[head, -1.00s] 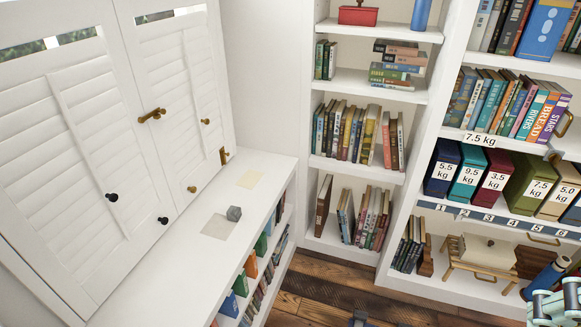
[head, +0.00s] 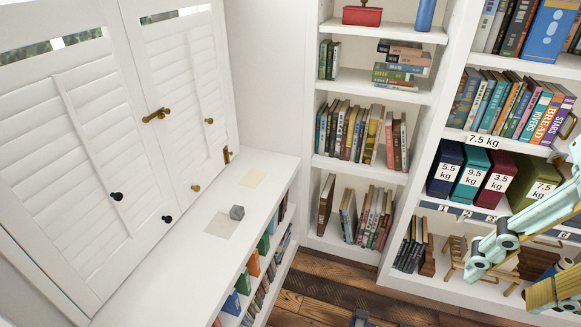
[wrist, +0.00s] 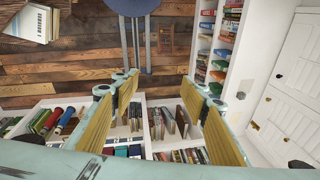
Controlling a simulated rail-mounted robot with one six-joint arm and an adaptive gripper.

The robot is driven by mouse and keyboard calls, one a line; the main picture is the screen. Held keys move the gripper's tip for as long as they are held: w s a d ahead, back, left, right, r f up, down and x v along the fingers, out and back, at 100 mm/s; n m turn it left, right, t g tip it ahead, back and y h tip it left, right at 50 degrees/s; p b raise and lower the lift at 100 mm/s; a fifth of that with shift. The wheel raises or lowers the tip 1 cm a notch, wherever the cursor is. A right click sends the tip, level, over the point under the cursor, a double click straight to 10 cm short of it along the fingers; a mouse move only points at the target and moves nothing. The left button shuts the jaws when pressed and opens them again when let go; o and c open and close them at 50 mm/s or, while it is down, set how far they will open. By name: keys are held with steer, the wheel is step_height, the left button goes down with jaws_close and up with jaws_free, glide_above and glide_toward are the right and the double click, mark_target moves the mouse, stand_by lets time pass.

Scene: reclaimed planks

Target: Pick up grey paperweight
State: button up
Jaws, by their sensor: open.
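The grey paperweight (head: 237,212) is a small faceted block. It sits on the white counter (head: 195,262) at the left of the head view, at the edge of a pale square patch (head: 221,224). My gripper (head: 515,278), pale teal with yellow finger pads, is at the lower right of the head view, far from the paperweight. In the wrist view my gripper (wrist: 160,88) shows its two fingers spread apart with nothing held between them. I cannot make out the paperweight in the wrist view.
White louvred cabinet doors (head: 75,150) rise directly behind the counter. Tall bookshelves (head: 375,90) stand at the back and right, near my arm. A second pale patch (head: 252,177) lies farther along the counter. The wrist view shows a blue round stool (wrist: 135,6) on the plank floor.

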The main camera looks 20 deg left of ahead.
steer(key=w+a+f+m+g+y+p, duration=0.1)
steer(key=w+a+f+m+g+y, duration=0.2)
steer(key=w+a, duration=0.7)
steer(key=w+a+f+m+g+y+p, duration=0.1)
steer(key=w+a+f+g+y+p, duration=0.3)
steer(key=a, duration=0.9)
steer(key=w+a+f+m+g+y+b, duration=0.15)
steer(key=w+a+f, duration=0.35)
steer(key=w+a, duration=0.55)
steer(key=w+a+f+m+y+p, duration=0.1)
steer(key=w+a+f+m+y, duration=0.2)
steer(key=a+f, duration=0.45)
steer(key=m+t+y+p, duration=0.3)
steer(key=m+t+y, duration=0.15)
steer(key=m, duration=0.25)
glide_toward(237, 213)
steer(key=w+d, duration=0.2)
steer(key=shift+d, duration=0.2)
steer(key=shift+s+a+b, duration=0.25)
steer(key=shift+a+b, duration=0.05)
steer(key=shift+a, duration=1.85)
steer(key=shift+s+a+b, duration=0.2)
steer(key=shift+a+b, duration=0.05)
steer(key=shift+a, duration=1.85)
steer(key=shift+a, duration=0.1)
